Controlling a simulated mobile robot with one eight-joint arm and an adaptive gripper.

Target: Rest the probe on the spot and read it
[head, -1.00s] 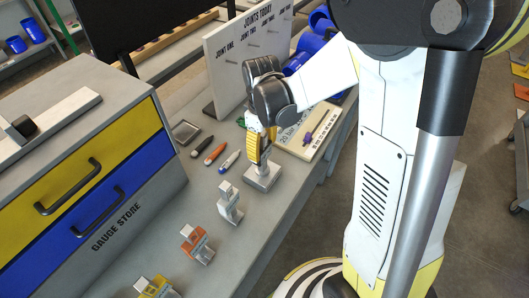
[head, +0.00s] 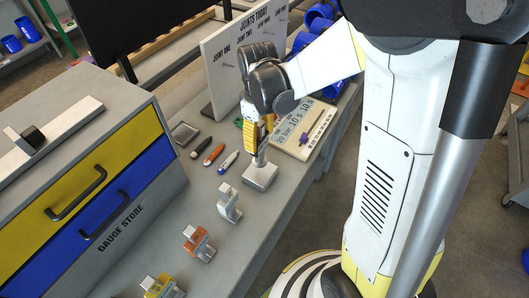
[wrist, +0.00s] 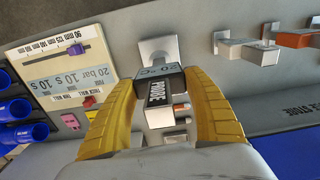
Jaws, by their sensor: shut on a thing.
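My gripper (head: 257,130) has its yellow fingers shut on the probe (wrist: 158,92), a dark block with a white PROBE label. The probe is above a small grey stand (head: 260,177), whose square base also shows in the wrist view (wrist: 155,45). A short post shows between the fingers and the base; I cannot tell whether the probe still touches the stand. The fingers hide most of the probe in the head view. I cannot make out the spot.
Beside the stand are a grey holder (head: 229,203) and an orange one (head: 198,242), with a yellow one (head: 160,288) nearer. Pens (head: 214,154) lie left of my gripper. A settings board (head: 300,135) with a purple slider, a white joints board (head: 240,60) and blue pipes (head: 320,20) stand behind.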

